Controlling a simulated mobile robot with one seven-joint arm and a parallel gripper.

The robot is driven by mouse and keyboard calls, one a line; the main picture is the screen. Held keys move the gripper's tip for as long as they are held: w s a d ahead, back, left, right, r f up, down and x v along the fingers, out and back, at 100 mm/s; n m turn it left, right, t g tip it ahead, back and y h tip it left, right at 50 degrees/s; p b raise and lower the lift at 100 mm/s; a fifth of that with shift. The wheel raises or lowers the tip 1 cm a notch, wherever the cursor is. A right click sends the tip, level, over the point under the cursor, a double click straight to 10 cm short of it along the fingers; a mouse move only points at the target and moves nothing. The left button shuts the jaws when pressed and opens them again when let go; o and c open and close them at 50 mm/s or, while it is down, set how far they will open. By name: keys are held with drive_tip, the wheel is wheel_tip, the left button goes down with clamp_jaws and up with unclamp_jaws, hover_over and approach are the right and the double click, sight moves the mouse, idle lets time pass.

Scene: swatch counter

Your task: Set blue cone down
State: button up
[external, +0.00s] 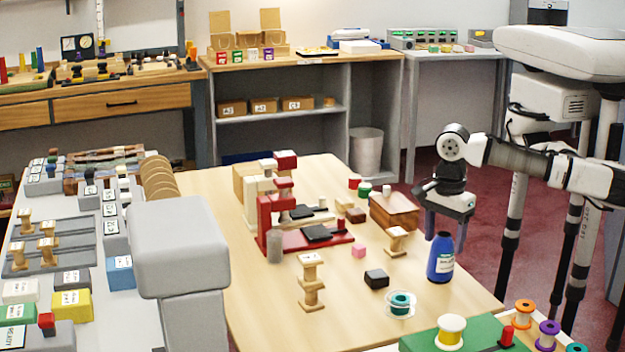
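The blue cone (440,262) is a dark blue, bottle-like cone with a pale label and a dark narrow top. It is upright at the right side of the wooden table, near its edge. Its base appears at table level, but I cannot tell whether it touches. My gripper (446,230) points down at the cone's top, with its dark fingers apart on either side of it in the picture. I cannot tell whether the fingers grip the top or stand clear of it.
A teal spool (400,304) and a dark block (376,278) lie left of the cone. A wooden spool (396,240) and a brown box (394,211) stand behind-left. A green board (480,331) with spools is in front.

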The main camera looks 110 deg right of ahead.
drive_tip(key=shift+r, duration=0.1)
wheel_tip(320, 180, up, 12)
idle(0.6)
drive_tip(key=shift+r, duration=0.1)
